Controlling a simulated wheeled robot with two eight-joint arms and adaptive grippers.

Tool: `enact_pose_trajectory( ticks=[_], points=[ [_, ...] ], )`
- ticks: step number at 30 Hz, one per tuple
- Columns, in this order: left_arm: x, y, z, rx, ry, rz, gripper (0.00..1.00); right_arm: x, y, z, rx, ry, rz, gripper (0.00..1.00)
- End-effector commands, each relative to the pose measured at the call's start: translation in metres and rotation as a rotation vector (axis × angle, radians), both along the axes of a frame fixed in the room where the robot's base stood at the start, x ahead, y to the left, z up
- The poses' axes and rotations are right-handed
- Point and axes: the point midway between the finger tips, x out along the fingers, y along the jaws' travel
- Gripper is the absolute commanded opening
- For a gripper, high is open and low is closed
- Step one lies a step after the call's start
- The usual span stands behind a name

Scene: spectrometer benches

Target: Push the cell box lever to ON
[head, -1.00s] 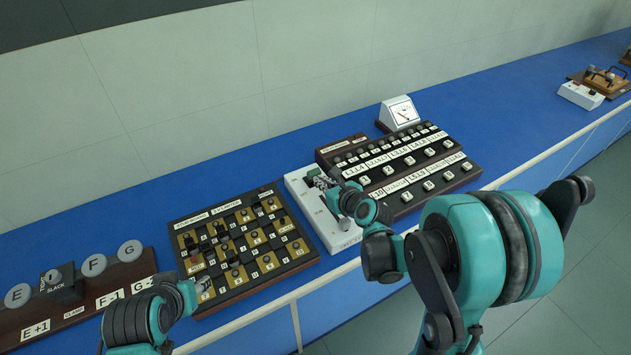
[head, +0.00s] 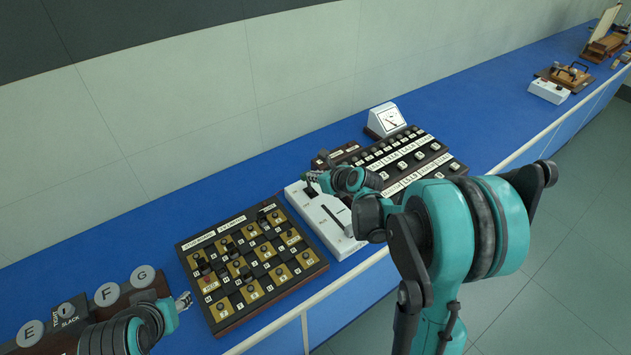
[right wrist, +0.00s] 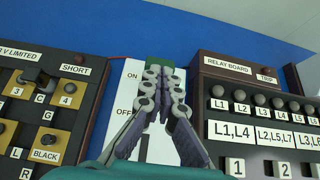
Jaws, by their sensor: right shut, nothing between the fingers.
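The white cell box (head: 325,222) stands on the blue bench with a long dark slot in its top. In the right wrist view its top (right wrist: 128,97) shows ON at the far end and OFF nearer me. A green piece, perhaps the lever's handle (right wrist: 180,73), shows at the ON end, partly hidden behind my fingertips. My right gripper (head: 311,178) is shut and empty over the far end of the box; its fingertips (right wrist: 163,72) are beside the ON label. Whether they touch the green piece is unclear. My left gripper (head: 184,301) is left of the black-and-gold board; its jaw state is unclear.
The black-and-gold plug board (head: 325,264) stands close to the left of the box. The relay board (head: 452,172) is close on its right, with a white meter (head: 386,120) behind. Round-knobbed panel (head: 140,297) lies far left. Bare bench (head: 470,118) extends to the right.

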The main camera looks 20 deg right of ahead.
Motion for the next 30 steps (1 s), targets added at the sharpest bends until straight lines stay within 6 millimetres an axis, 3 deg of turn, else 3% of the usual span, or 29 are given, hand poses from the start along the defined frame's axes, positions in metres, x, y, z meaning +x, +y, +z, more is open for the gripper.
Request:
enact_pose_trajectory(
  ticks=[12, 30],
  points=[
    [0.0, 0.0, -0.001, 0.0, 0.0, 0.0, 0.41, 0.015, 0.005, 0.002, -0.001, 0.0, 0.001, 0.0],
    [0.0, 0.0, -0.001, 0.0, 0.0, 0.0, 0.41, 0.017, 0.005, 0.002, 0.0, 0.0, 0.0, 0.0]
  ],
)
